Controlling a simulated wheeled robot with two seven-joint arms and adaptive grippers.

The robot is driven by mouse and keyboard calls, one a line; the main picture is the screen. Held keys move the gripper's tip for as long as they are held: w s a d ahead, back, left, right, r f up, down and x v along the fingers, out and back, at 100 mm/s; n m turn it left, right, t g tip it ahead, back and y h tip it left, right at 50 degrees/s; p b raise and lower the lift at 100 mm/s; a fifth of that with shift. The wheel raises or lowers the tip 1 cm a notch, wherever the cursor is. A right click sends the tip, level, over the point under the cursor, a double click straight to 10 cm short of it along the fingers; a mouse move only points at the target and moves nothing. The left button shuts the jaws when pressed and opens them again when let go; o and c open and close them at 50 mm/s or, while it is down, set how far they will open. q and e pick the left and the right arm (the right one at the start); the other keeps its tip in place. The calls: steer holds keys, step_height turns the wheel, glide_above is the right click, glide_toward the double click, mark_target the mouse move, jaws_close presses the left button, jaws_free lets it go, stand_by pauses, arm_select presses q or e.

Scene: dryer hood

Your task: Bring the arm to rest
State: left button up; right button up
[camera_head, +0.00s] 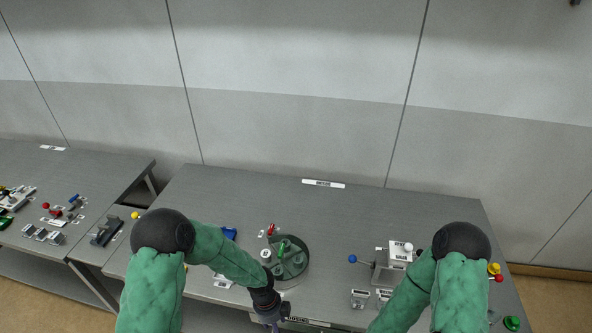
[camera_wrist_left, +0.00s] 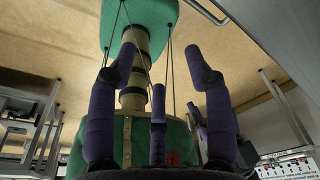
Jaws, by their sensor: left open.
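My left arm comes in from the left in the head view and bends down to the front edge of the middle table (camera_head: 330,200). My left gripper (camera_head: 273,326) is at the bottom edge of that view, just in front of a round dark green fixture (camera_head: 296,268). In the left wrist view my left gripper (camera_wrist_left: 162,65) has its purple fingers spread, with nothing between them. Behind them are parts of my own body and the floor. My right arm (camera_head: 440,285) reaches over the right part of the table; its gripper is out of the frame.
Yellow, red and green knobs lie at the table's right end. A second table (camera_head: 100,165) with small parts is at the left.

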arm_select(q)
steer(key=s+a+f+n+t+h+b, duration=0.1)
steer(key=s+f+n+b, duration=0.3)
steer(key=n, duration=1)
steer(key=s+a+f+n+h+b, duration=0.1)
steer(key=s+a+f+n+b, duration=0.1)
steer(key=s+f+n+b, duration=0.3)
steer(key=s+f+n, duration=0.4)
steer(key=f+n, duration=0.2)
steer(key=n, duration=0.3)
steer(key=shift+a+n+t, duration=0.15)
steer(key=shift+n+t, duration=0.15)
steer(key=shift+t, duration=0.1)
arm_select(e)
step_height(320, 180, down, 10)
